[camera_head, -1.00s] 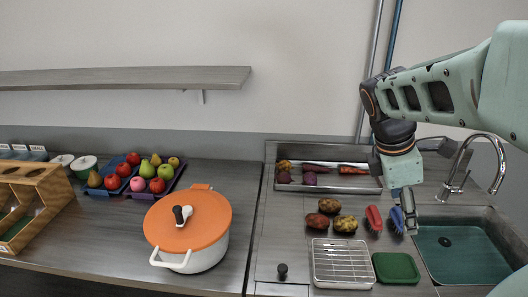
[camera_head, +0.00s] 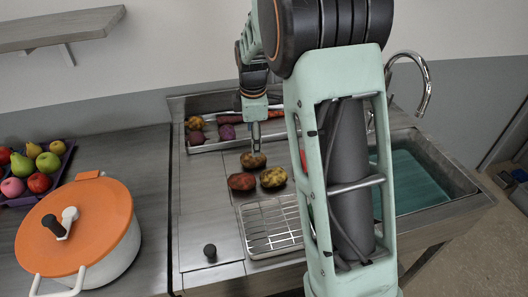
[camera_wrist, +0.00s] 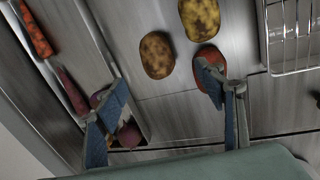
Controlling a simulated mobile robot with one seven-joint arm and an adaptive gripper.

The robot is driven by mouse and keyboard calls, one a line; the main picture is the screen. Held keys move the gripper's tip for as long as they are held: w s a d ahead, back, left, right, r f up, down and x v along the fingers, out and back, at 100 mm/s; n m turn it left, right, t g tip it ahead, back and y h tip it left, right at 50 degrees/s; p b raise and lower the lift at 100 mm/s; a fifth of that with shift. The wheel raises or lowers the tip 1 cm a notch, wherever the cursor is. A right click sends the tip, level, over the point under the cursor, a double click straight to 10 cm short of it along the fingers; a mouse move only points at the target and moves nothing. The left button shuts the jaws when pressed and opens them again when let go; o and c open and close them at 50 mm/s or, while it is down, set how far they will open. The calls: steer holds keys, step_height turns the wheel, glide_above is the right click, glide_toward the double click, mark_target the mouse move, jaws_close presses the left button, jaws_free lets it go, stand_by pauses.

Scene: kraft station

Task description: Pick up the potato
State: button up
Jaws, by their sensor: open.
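Three potato-like tubers lie close together on the steel counter. A brown one (camera_head: 253,160) is at the back, a reddish one (camera_head: 241,182) at the front left and a yellow mottled one (camera_head: 273,178) at the right. My gripper (camera_head: 255,148) points down at the brown one, overlapping its back edge in the head view. In the wrist view, my gripper (camera_wrist: 163,84) is open and empty. The brown one (camera_wrist: 157,55) lies ahead of the gap between the fingers. The right finger partly covers the reddish one (camera_wrist: 209,65); the yellow one (camera_wrist: 200,18) is farther up.
A steel tray (camera_head: 182,140) of carrots and purple vegetables lies behind; the left finger overlaps it in the wrist view. A wire rack (camera_head: 268,228) is in front, a sink (camera_head: 420,185) at the right. An orange-lidded pot (camera_head: 90,225) stands left. My arm hides part of the counter.

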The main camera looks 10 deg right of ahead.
glide_above(253, 160)
step_height(253, 160, down, 6)
steer(key=shift+r, duration=0.25)
steer(key=shift+w+d+f+p, duration=0.1)
steer(key=shift+w+f+p, duration=0.2)
steer(key=shift+f, duration=0.6)
steer(key=shift+w+a+f+p, duration=0.1)
steer(key=shift+w+f+p, duration=0.2)
steer(key=shift+f, duration=0.6)
steer(key=shift+w+d+f+p, duration=0.1)
steer(key=shift+w+f+p, duration=0.2)
steer(key=shift+f, duration=0.6)
steer(key=shift+s, duration=0.15)
steer(key=c, duration=1.2)
steer(key=shift+c, duration=0.5)
steer(key=shift+r, duration=0.15)
